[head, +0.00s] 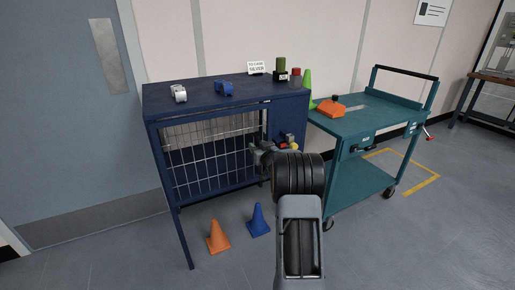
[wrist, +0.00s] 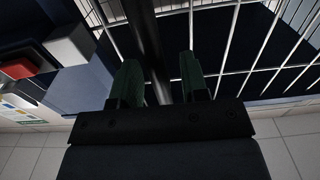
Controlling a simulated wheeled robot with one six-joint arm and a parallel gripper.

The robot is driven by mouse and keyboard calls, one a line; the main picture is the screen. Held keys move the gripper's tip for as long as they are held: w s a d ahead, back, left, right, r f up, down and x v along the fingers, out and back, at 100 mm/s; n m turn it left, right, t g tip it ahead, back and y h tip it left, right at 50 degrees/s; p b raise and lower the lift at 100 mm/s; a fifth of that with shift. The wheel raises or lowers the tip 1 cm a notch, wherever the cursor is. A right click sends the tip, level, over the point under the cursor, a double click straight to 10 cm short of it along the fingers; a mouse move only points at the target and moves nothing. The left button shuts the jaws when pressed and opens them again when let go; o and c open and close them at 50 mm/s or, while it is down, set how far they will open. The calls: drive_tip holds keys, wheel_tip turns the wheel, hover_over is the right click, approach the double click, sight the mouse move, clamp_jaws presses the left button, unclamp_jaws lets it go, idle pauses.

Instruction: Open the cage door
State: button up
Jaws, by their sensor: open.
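The cage door (head: 205,160), a silver wire grid in a dark blue frame, fills the front of the dark blue cabinet (head: 200,100). It looks shut or nearly so in the head view. My gripper (head: 256,152) is at the door's right side, partly hidden by my own arm. In the wrist view my gripper (wrist: 158,75) has its two green fingers apart, with a dark bar (wrist: 147,40) running between them. The wire grid (wrist: 225,42) shows behind and to the right. I cannot tell whether the fingers touch the bar.
A red and grey block (wrist: 68,45) sits left of the fingers in the wrist view. An orange cone (head: 217,237) and a blue cone (head: 258,220) stand on the floor before the cabinet. A teal cart (head: 375,122) stands right. Floor at front left is clear.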

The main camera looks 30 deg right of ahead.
drive_tip(key=shift+c, duration=0.4)
clamp_jaws()
